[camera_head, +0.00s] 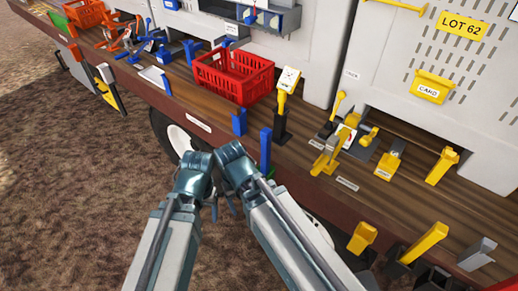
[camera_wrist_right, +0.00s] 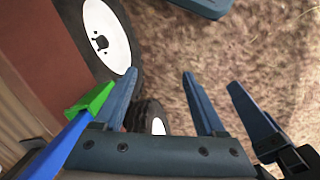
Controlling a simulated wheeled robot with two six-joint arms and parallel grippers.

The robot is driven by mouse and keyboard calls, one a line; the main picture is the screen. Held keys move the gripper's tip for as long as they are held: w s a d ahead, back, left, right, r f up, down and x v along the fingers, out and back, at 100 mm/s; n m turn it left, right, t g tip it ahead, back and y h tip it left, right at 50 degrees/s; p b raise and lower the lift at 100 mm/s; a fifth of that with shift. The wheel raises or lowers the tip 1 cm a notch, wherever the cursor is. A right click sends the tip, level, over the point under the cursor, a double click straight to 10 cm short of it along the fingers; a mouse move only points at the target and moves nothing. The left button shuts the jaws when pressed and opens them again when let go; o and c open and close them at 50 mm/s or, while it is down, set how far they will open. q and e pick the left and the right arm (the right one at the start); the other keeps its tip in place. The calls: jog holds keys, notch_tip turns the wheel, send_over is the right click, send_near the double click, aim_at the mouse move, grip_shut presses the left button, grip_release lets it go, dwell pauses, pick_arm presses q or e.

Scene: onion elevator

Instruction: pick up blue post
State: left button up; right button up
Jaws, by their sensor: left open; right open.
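A blue post (camera_head: 265,148) with a green part low on it stands at the near edge of the wooden deck, partly hidden by my right arm. In the right wrist view, a blue piece with a green end (camera_wrist_right: 78,130) shows at the left, beside the jaws. A shorter blue post (camera_head: 239,122) stands behind it, near the red crate. My left gripper (camera_head: 207,197) is open and empty, hanging in front of the deck. My right gripper (camera_wrist_right: 158,92) is open beside it, its fingers pointing down over the ground with nothing between them. In the head view its fingers are mostly hidden.
A red crate (camera_head: 226,83) sits behind the posts. A yellow-headed black post (camera_head: 283,105) stands to the right, with several yellow levers beyond. Further blue posts (camera_head: 189,50) stand at the left. A wheel (camera_wrist_right: 105,38) is under the deck. The brown ground (camera_head: 70,200) is open.

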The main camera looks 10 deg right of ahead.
aim_at(265, 130)
jog(key=w+d+r+m+p, duration=0.3)
jog(key=w+r+m+p, duration=0.1)
jog(key=r+p, duration=0.2)
jog(key=w+d+r+m+p, duration=0.3)
jog(key=w+r+m+p, duration=0.1)
jog(key=r+p, duration=0.3)
jog(key=w+d+r+m+y+p, duration=0.1)
jog(key=w+d+r+m+p, duration=0.2)
jog(key=r+p, duration=0.4)
jog(key=shift+w+d+r+m, duration=0.15)
jog(key=shift+w+r+m, duration=0.65)
jog(key=shift+w+r, duration=0.25)
jog(key=shift+w+d+r+m+p, duration=0.2)
jog(key=shift+d+m+p, duration=0.1)
jog(key=shift+p, duration=0.15)
jog(key=shift+f, duration=0.15)
notch_tip(265, 130, down, 8)
jog(key=b, duration=0.8)
jog(key=shift+f+b, duration=0.25)
jog(key=shift+b, duration=0.1)
